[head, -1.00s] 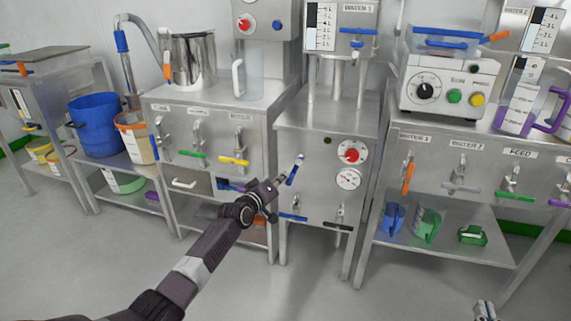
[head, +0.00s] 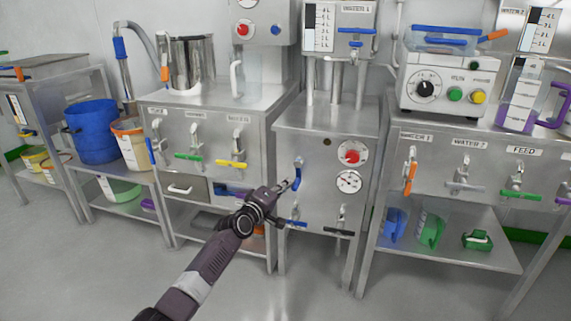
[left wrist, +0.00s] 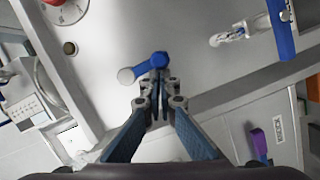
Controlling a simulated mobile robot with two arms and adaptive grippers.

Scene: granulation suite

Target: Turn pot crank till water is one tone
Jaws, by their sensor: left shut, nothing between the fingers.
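A blue-handled crank (head: 297,179) sits on the front of the middle steel cabinet (head: 320,205), left of two round dials. In the left wrist view the blue crank (left wrist: 150,67) has a pale round end on its left. My left gripper (head: 287,188) is shut and empty, with its tips at the crank's blue handle. In the left wrist view the closed fingertips (left wrist: 158,90) overlap the handle's lower edge; I cannot tell whether they touch it. A steel pot (head: 190,64) stands on the left bench. No water surface can be seen inside it. My right gripper is not in view.
The red dial (head: 351,153) and white dial (head: 348,181) are right of the crank. Blue (head: 292,223) and black (head: 338,232) tap levers sit below. A bench with several taps (head: 462,178) stands at right. The floor in front is clear.

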